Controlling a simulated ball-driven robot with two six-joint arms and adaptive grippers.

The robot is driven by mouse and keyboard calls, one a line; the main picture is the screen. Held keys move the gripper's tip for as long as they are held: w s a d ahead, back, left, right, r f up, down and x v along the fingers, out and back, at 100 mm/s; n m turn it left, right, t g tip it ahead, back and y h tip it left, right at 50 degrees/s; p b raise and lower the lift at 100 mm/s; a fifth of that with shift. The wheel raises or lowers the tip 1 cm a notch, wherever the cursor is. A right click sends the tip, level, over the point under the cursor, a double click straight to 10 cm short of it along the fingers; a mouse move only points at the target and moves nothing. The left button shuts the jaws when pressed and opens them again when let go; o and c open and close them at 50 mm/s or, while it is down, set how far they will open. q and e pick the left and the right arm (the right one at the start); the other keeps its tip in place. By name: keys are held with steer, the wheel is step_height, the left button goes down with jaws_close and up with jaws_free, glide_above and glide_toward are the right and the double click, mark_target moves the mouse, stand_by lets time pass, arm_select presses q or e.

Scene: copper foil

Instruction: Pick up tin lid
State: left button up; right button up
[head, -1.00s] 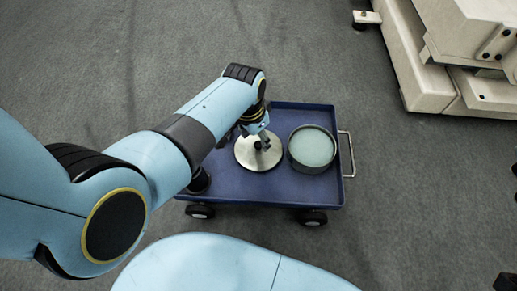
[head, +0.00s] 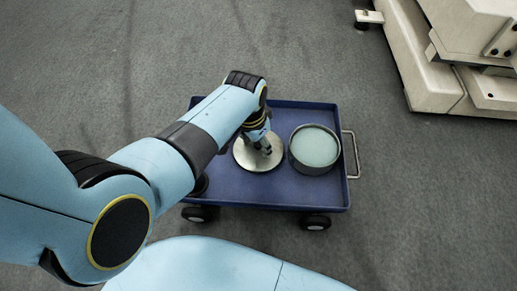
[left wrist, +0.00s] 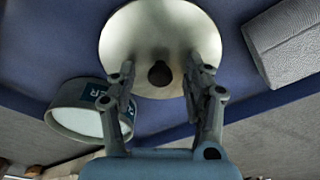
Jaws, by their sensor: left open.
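The tin lid (head: 247,160) is a round, shiny metal disc lying on the blue cart, left of the round tin. In the left wrist view the lid (left wrist: 160,25) shows a dark round knob (left wrist: 160,74) near its lower edge. My left gripper (head: 266,149) is over the lid, partly hiding it in the head view. In the left wrist view the open left gripper (left wrist: 160,80) has one finger on each side of the knob, apart from it. I cannot tell its exact height above the lid. My right gripper is not in view.
The round tin (head: 315,146) with pale contents stands right of the lid; it also shows in the left wrist view (left wrist: 88,112). A grey textured block (left wrist: 285,38) lies on the other side. The blue cart (head: 270,190) has a raised rim and a handle (head: 350,154).

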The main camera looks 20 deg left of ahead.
arm_select(q)
jaws_close()
stand_by(0.4)
